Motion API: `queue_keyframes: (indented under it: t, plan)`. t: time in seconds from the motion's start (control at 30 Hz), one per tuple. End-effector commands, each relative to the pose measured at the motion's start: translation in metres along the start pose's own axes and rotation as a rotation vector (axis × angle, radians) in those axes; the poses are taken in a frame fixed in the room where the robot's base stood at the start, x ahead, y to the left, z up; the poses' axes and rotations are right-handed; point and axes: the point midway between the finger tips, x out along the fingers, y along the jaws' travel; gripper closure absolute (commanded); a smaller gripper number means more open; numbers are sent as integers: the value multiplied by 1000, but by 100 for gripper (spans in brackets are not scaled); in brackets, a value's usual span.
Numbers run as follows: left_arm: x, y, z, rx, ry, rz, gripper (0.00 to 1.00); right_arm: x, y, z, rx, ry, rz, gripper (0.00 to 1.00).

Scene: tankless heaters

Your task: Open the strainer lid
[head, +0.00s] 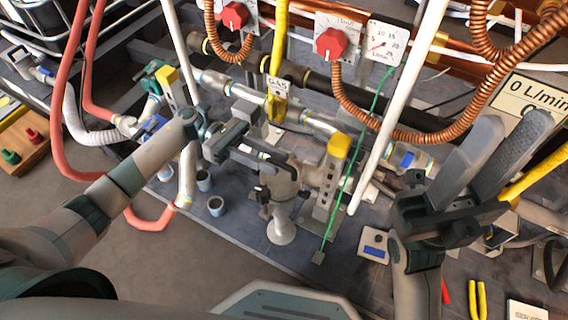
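The strainer (284,184) is a grey metal body in the pipe line at the centre of the head view, with dark knobs on its near side and a pale cone-shaped piece below. Its top, where the lid would sit, is partly hidden by my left gripper, so I cannot tell whether the lid is open. My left gripper (272,160) reaches in from the left, with its dark fingers over or against the strainer's top. Contact and finger spacing are unclear. My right gripper (505,145) is at the right, open and empty, with its wide grey fingers pointing up, well apart from the strainer.
A yellow-topped bracket (340,146) stands just right of the strainer. A white pipe (397,105) and a thin green cable (345,185) run close by. Red-knobbed regulators (330,42), a gauge (384,45) and copper coils (400,134) lie behind. Small cups (216,206) sit left.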

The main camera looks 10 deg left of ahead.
Motion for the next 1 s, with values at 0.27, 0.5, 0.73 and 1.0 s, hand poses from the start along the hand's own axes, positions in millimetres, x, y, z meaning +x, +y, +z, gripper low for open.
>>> queue_keyframes:
  t: [0.27, 0.5, 0.73, 1.0]
  plan:
    - [32, 0, 0, 0, 0, -1, 70, 0, -1, 0, 4, 2, 0, 69]
    - [37, 0, 0, 0, -1, 1, 70, 2, -1, -2, 5, 9, 1, 69]
    - [37, 0, 0, 0, 0, 0, 82, 2, -1, -2, 5, 10, 2, 69]
    - [36, 0, 0, -2, 0, -1, 100, 2, -1, -1, 5, 9, 2, 69]
